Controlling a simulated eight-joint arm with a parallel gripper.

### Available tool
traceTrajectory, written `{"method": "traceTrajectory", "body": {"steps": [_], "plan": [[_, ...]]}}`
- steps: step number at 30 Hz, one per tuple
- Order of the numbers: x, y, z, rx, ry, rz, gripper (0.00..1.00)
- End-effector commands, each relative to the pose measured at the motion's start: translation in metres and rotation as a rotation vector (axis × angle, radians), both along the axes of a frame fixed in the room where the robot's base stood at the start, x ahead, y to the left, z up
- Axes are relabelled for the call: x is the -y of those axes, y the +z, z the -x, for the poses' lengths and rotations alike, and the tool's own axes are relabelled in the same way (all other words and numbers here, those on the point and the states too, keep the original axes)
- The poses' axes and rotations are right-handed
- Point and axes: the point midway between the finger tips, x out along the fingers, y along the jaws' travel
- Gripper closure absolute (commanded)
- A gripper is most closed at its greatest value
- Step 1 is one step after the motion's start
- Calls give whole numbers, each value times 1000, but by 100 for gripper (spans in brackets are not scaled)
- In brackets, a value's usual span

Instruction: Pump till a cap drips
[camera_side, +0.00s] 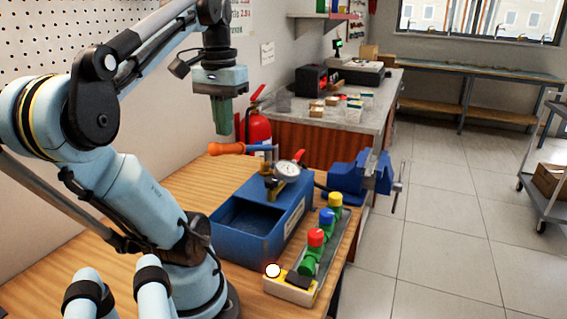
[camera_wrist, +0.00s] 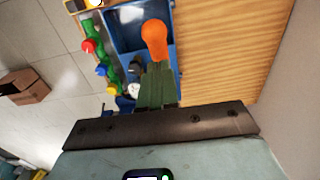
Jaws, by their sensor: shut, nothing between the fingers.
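The blue test pump (camera_side: 285,215) stands on the wooden bench with an open trough, a round gauge (camera_side: 288,171) and a lever with an orange handle (camera_side: 226,149). The handle points left, roughly level, and also shows in the wrist view (camera_wrist: 154,38). Beside the pump, a green manifold on a pale base carries a red cap (camera_side: 316,237), a blue cap (camera_side: 327,216) and a yellow cap (camera_side: 336,199). I see no drip on them. My gripper (camera_side: 222,132) is shut and empty, its green fingers pointing down just above the orange handle, seemingly apart from it.
A round white lamp (camera_side: 272,270) glows at the near end of the manifold base. A blue vise (camera_side: 362,174) is at the bench's right edge. A red fire extinguisher (camera_side: 258,132) stands behind. The bench left of the pump is clear.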

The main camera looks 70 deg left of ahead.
Motion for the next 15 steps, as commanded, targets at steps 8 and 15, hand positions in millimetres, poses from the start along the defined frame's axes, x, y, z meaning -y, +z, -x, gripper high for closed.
{"method": "traceTrajectory", "body": {"steps": [8, 15], "plan": [[1, -14, 2, 0, 0, 0, 100], [5, -42, 5, 1, 0, -1, 100]]}}
